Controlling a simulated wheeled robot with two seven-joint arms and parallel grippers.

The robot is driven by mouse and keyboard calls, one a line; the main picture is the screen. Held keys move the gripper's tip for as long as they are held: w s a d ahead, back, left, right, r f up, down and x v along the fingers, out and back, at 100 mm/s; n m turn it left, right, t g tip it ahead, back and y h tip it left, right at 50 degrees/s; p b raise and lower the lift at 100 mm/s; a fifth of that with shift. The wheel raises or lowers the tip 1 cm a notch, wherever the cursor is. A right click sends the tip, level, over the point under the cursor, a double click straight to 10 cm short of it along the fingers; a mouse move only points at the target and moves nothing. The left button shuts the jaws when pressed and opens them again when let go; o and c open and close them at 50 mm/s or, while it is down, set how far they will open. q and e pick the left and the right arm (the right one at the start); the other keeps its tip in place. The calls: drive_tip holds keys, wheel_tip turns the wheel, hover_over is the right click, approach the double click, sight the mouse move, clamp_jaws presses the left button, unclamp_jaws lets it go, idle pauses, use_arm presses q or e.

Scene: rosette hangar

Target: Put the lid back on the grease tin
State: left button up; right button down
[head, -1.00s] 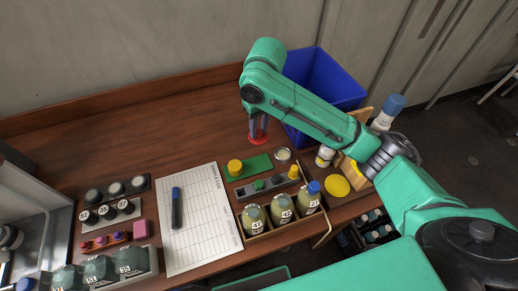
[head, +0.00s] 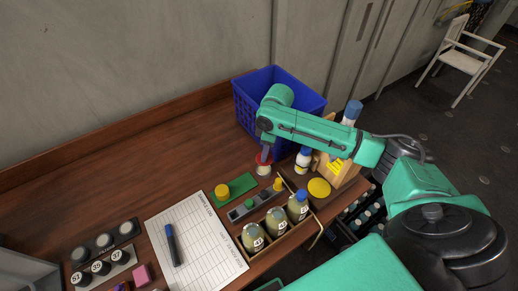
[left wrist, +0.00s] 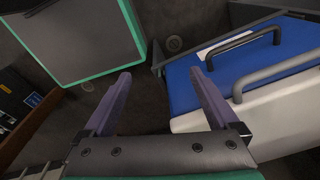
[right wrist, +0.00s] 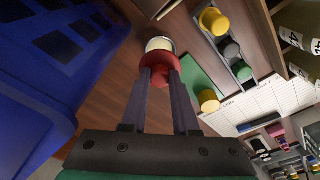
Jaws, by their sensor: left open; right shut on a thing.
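The grease tin (head: 262,170) is a small pale round tin on the wooden bench; its cream top (right wrist: 159,44) shows in the right wrist view. My right gripper (head: 265,152) is shut on the red lid (head: 263,159) by its knob, also seen in the right wrist view (right wrist: 160,64). The lid is right by the tin and covers part of it in both views; I cannot tell whether they touch. My left gripper (left wrist: 160,95) is open and empty, away from the bench, and is not in the head view.
A blue crate (head: 247,108) stands just behind my right gripper. A green mat (head: 237,188) with a yellow-topped piece, a grey tray (head: 245,210) and a box of bottles (head: 255,245) lie in front. A white-and-blue bottle (head: 303,159) stands right of the tin. Bare bench lies to the left.

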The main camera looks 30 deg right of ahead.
wheel_tip(320, 180, down, 4)
drive_tip(key=b, duration=0.4)
drive_tip(key=shift+w+a, duration=0.1)
drive_tip(key=shift+f, duration=0.75)
drive_tip(key=shift+r+p, duration=0.1)
drive_tip(key=shift+p, duration=0.35)
drive_tip(key=shift+p, duration=0.3)
